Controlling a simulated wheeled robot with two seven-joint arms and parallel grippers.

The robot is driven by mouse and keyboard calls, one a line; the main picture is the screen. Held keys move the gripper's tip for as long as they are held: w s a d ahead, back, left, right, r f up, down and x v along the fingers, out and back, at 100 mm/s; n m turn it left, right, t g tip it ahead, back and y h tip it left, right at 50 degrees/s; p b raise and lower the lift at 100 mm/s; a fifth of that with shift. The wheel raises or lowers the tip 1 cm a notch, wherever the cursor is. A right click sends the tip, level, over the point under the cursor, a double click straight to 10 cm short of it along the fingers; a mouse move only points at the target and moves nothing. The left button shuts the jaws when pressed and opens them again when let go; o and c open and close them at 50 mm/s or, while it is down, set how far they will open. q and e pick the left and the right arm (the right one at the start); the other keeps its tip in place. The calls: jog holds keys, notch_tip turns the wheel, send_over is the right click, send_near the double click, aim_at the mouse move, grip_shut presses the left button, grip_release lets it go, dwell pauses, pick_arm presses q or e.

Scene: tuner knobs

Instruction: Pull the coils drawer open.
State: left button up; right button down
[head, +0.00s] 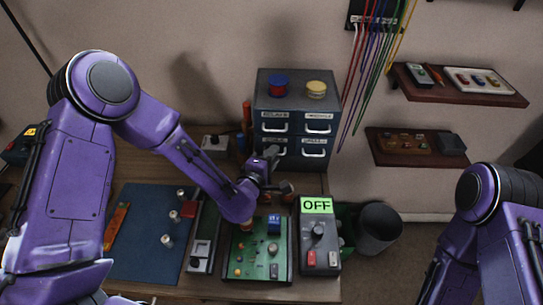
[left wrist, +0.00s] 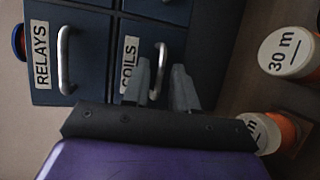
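The dark blue drawer cabinet (head: 318,160) stands at the back of the table, its drawers looking shut. In the left wrist view the coils drawer (left wrist: 172,42) carries a label partly hidden by a finger and a silver handle (left wrist: 161,62). It lies right beside the relays drawer (left wrist: 90,75) there. My left gripper (head: 272,165) is in front of the cabinet's lower left part and covers much of that drawer in the head view. Its fingers (left wrist: 163,86) are apart, with the coils handle showing between them; contact cannot be told. My right gripper is out of view.
Spools stand on the cabinet: one red and blue (head: 278,86), one yellow (head: 316,88). White-lidded orange containers (left wrist: 285,52) are close beside the gripper. A green panel (head: 257,250) and a grey box reading OFF (head: 319,240) lie in front.

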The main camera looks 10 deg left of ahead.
pick_arm(q)
grip_shut()
dwell(1.2)
